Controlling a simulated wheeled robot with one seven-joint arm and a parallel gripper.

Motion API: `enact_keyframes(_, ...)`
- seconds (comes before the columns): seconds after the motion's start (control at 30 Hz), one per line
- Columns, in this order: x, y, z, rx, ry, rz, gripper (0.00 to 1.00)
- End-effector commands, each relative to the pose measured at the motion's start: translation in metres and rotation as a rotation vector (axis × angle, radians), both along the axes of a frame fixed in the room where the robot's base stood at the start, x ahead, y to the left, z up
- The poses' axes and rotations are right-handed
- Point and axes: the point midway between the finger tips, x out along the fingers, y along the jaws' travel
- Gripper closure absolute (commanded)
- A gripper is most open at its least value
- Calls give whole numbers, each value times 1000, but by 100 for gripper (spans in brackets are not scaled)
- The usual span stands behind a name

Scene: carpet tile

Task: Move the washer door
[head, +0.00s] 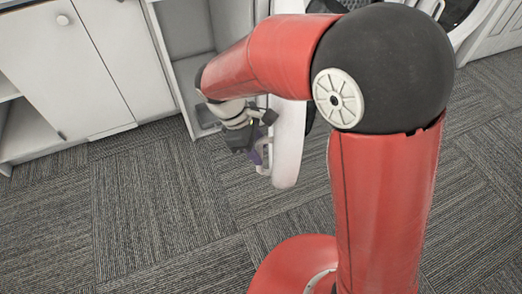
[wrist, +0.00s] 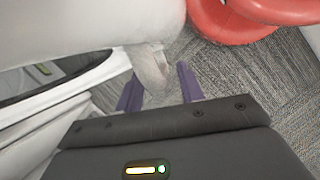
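The white washer door (head: 289,140) stands swung out from the washer in the head view, just right of my gripper. Its middle is hidden behind my red arm. In the wrist view the door (wrist: 90,25) fills the upper left, with a small pale projecting part (wrist: 150,68) at its lower edge. My gripper (wrist: 158,90) has its two purple fingers apart, one on each side of that part. I cannot tell whether either finger touches it. In the head view my gripper (head: 258,157) is partly hidden against the door's left side.
White cabinets (head: 70,65) with round knobs stand at the left, beside an open shelf unit (head: 185,45). Another white rounded appliance part (head: 460,18) shows at the top right. The grey striped carpet (head: 165,210) is clear in front of the cabinets.

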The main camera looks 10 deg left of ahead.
Motion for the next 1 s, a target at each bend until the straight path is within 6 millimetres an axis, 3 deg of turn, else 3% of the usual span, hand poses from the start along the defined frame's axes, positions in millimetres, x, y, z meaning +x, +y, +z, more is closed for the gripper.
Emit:
enact_keyframes(0.13,-1,-5,-11,0,0,0,62)
enact_keyframes(0.4,0,-5,-13,1,0,0,62)
enact_keyframes(0.7,0,-5,-13,1,0,0,99)
enact_keyframes(1.0,0,-6,-12,1,-1,1,100)
